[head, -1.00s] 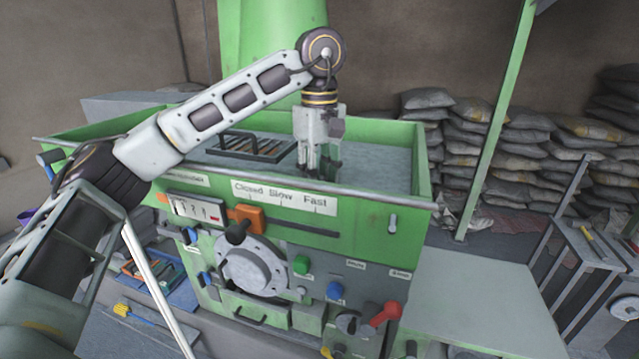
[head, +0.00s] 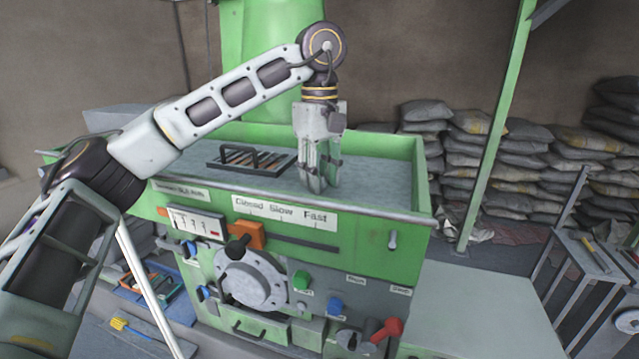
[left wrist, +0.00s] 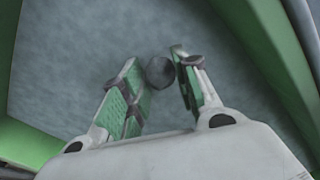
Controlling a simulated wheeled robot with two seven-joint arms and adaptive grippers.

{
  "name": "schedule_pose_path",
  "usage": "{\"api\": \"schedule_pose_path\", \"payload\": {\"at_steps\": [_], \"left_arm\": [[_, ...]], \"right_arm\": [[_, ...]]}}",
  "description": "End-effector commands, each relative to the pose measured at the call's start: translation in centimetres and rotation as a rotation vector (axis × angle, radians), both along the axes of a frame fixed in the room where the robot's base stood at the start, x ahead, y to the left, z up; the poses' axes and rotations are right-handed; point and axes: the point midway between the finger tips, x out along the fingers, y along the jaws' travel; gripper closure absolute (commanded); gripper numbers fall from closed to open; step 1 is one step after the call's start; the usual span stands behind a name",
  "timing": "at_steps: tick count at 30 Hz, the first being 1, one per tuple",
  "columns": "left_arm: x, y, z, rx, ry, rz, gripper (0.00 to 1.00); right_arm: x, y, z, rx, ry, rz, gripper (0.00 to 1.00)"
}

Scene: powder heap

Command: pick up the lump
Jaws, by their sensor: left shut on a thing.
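The lump (left wrist: 160,72) is a small, dark, roundish piece between the fingertips of my left gripper in the left wrist view. My left gripper (head: 318,185) points down into the green hopper (head: 290,205), over the grey powder (head: 375,178). Its fingers are shut on the lump, which touches or nearly touches the pads (left wrist: 162,88). In the head view the fingers hide the lump. I cannot tell whether it is clear of the powder. My right gripper is not in view.
A dark grated rack with a handle (head: 250,160) lies on the powder left of the gripper. Green hopper walls surround the powder. The front panel carries an orange slider (head: 248,232) and a red lever (head: 387,328). Sandbags (head: 500,150) are stacked behind right.

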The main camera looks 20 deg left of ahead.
Motion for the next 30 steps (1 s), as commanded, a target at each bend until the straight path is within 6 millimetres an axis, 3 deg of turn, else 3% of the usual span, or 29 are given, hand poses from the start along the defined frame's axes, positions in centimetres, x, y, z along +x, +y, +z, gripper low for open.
{"api": "schedule_pose_path", "payload": {"at_steps": [15,30], "left_arm": [[0.0,0.0,5.5,0.001,-0.001,0.001,0.88],[0.0,0.0,6.6,0.001,0.001,0.000,0.88]], "right_arm": [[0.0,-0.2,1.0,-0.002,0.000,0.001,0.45],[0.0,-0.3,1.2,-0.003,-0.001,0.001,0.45]]}}
